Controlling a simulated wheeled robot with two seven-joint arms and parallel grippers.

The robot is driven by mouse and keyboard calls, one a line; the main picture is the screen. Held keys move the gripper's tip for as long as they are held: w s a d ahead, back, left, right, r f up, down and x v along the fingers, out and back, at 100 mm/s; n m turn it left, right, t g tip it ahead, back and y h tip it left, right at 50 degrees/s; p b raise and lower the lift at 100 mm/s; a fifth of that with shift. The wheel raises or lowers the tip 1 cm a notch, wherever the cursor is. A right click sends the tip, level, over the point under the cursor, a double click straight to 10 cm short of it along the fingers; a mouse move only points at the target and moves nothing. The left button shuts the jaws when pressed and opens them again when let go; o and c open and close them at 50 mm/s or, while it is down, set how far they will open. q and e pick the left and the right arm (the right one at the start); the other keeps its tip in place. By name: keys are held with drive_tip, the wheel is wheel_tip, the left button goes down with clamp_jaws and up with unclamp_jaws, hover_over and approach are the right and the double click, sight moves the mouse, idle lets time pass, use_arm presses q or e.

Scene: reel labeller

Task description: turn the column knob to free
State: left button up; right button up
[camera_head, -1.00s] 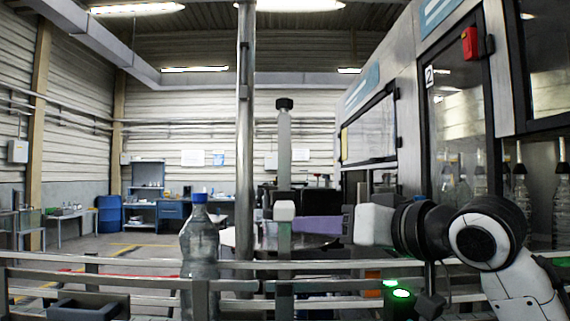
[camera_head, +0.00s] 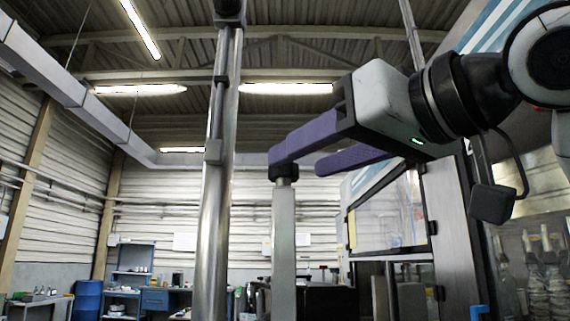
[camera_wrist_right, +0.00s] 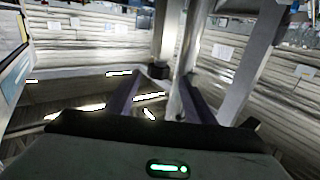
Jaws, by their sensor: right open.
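The column knob (camera_head: 284,171) is a small black cap on top of a slim upright grey post (camera_head: 284,230). My right gripper (camera_head: 298,162) has its purple fingers spread and holds nothing. In the head view its nearer fingertip overlaps the top of the knob. I cannot tell whether they touch. In the right wrist view, the two fingers (camera_wrist_right: 160,98) point away from the camera, and a dark cap that looks like the knob (camera_wrist_right: 158,72) shows between and beyond their tips. My left gripper is not in view.
A tall steel pole (camera_head: 214,200) stands just left of the post, close to the fingertips. The glazed machine cabinet (camera_head: 390,215) stands to the right, beneath my right arm. A blue drum (camera_head: 88,299) and workbenches are far back left.

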sight(293, 167)
drive_tip(key=p+x, duration=0.1)
drive_tip(key=x, duration=0.3)
drive_tip(key=shift+w+a, duration=0.1)
drive_tip(key=shift+w, duration=0.25)
drive_tip(key=shift+w+a, duration=0.4)
drive_tip(key=shift+w, duration=0.15)
drive_tip(key=shift+c, duration=1.1)
drive_tip(key=c, duration=0.8)
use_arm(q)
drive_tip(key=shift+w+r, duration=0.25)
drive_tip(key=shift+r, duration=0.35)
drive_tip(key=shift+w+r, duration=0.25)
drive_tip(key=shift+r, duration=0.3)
use_arm(e)
drive_tip(key=shift+c, duration=0.2)
